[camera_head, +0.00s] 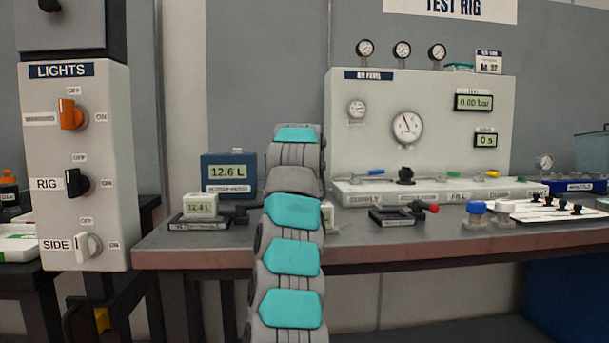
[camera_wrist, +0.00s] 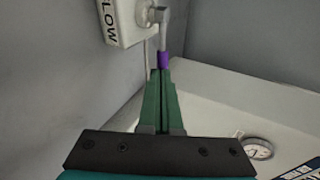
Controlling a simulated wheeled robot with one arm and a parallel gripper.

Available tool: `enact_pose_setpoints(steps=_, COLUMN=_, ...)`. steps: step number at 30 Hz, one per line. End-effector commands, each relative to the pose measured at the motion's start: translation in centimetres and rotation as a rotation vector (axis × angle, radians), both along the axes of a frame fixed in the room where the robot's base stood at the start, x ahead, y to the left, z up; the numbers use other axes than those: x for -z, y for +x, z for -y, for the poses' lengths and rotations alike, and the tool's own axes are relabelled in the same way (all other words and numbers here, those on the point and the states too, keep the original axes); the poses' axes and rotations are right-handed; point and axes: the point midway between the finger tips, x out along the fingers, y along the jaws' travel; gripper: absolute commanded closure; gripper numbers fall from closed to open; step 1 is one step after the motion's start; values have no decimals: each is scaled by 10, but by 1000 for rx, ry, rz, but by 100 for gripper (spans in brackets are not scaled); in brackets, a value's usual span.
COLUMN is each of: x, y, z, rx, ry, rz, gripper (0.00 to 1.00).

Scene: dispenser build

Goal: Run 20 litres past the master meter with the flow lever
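The flow lever (camera_wrist: 163,30) is a grey handle with a purple end, on a white box labelled FLOW (camera_wrist: 122,22) in the wrist view. My gripper (camera_wrist: 162,72) has its green fingers together, with the tips at the purple end. I cannot tell whether they clasp it or only touch it. In the head view a blue meter box (camera_head: 228,172) reads 12.6 L; it looks like the master meter, though its label is blurred. A smaller white meter (camera_head: 200,205) in front of it reads 12.4 L. My arm hides part of the bench, and the gripper is out of the head view.
A lights panel (camera_head: 75,160) with three rotary switches stands at left. The bench (camera_head: 390,255) carries a gauge panel (camera_head: 450,135) with supply, fill and other controls, a red-tipped lever (camera_head: 432,209), small jars (camera_head: 477,214) and a white tray (camera_head: 535,216). A round gauge (camera_wrist: 257,148) shows in the wrist view.

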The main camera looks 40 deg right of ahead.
Motion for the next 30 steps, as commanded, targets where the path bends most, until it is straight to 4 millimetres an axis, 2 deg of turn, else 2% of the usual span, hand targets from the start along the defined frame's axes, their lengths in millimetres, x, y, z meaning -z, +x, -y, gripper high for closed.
enact_pose_setpoints(steps=12, x=1, y=5, z=10, rx=-27, ry=0, rz=0, gripper=100)
enact_pose_setpoints(steps=30, x=0, y=4, z=10, rx=-26, ry=0, rz=2, gripper=100)
